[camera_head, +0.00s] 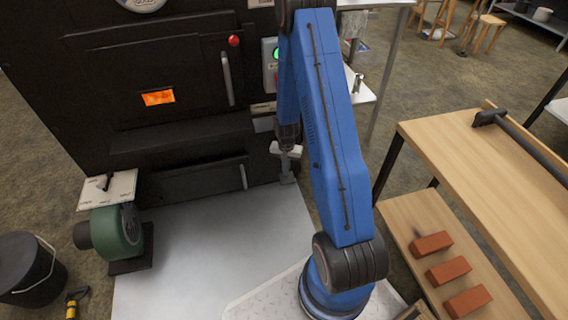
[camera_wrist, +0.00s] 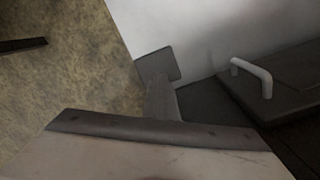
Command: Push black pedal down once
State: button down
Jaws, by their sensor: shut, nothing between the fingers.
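My gripper (camera_head: 287,176) points down in front of the black furnace, near its lower right corner. In the wrist view, my shut fingers (camera_wrist: 158,82) reach out past the pale hand body, with nothing held between them. A flat dark grey plate, which looks like the pedal (camera_wrist: 160,62), lies just beyond the fingertips over the pale floor sheet. The fingers cover part of its near edge. I cannot tell whether they touch it or hover above it, nor whether it is pressed. In the head view the pedal is hard to make out around the fingertips.
The black furnace (camera_head: 150,130) has a glowing window, upright handles and a red knob (camera_head: 234,40). A green button (camera_head: 276,53) is on its right side. A green blower (camera_head: 115,232) stands left.

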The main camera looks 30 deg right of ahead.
jog(key=shift+w+f, duration=0.2)
jog(key=shift+f, duration=0.65)
jog(key=shift+s+a+r, duration=0.1)
jog(key=shift+s+r, duration=0.1)
jog(key=shift+r, duration=0.95)
jog(key=shift+s+d+r, duration=0.1)
jog(key=shift+s+r, duration=0.15)
jog(key=shift+r, duration=0.9)
jog(key=shift+s+a+r, duration=0.1)
jog(key=shift+s+r, duration=0.1)
jog(key=shift+r, duration=0.95)
